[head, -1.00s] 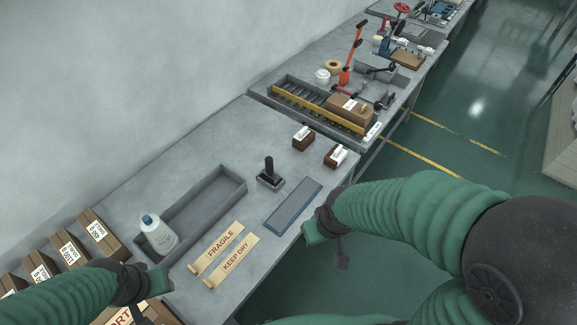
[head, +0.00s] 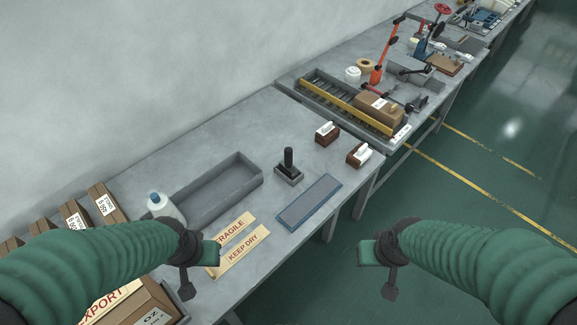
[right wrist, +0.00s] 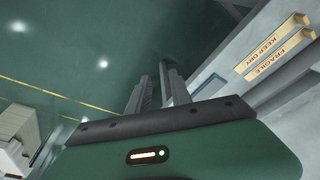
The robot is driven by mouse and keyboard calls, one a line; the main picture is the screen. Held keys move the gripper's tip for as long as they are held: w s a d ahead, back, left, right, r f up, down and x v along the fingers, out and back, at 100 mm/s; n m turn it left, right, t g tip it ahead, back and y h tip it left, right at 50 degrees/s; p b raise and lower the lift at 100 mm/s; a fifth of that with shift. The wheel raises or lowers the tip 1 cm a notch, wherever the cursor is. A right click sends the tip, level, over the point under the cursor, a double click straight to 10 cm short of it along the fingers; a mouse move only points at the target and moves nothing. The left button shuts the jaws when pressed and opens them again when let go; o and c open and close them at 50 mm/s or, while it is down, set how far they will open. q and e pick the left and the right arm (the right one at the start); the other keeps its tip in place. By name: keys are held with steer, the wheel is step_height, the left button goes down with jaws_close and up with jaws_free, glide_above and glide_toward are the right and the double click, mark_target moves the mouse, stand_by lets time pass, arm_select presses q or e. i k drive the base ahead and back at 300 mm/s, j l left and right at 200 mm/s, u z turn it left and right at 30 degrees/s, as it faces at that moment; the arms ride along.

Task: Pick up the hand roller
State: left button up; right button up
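A tool with an upright black handle (head: 288,158) stands in a small grey holder (head: 289,176) at mid-bench in the head view. It may be the hand roller; its lower end is hidden. My left gripper (head: 210,252) is over the bench's front edge, by the paper strips and well short of the tool; its finger gap is not clear. My right gripper (head: 372,252) is off the bench's front edge, over the floor. In the right wrist view its two fingers (right wrist: 158,82) stand apart with nothing between them.
A blue-grey pad (head: 309,202) lies in front of the tool, and a grey trough (head: 215,190) is to its left. A white bottle (head: 166,208), FRAGILE and KEEP DRY strips (head: 243,250), and two brown blocks with white handles (head: 327,133) share the bench. Cartons (head: 105,205) stand left.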

mark_target(287, 162)
steer(key=k, duration=0.5)
steer(key=k+u, duration=0.15)
steer(key=u, duration=1.9)
steer(key=l+u, duration=0.3)
steer(key=l, duration=0.15)
steer(key=k+l+u, duration=0.15)
steer(key=l+u, duration=0.15)
steer(key=k+l+u, duration=0.15)
steer(key=l+u, duration=0.2)
steer(key=l, duration=0.15)
steer(key=k+l+u, duration=0.15)
steer(key=l+u, duration=0.15)
steer(key=k+l+u, duration=0.3)
steer(key=l, duration=0.15)
steer(key=k+l, duration=0.4)
steer(key=l, duration=0.15)
steer(key=k+l, duration=0.35)
steer(key=l, duration=0.15)
steer(key=k+l, duration=0.4)
steer(key=l, duration=0.15)
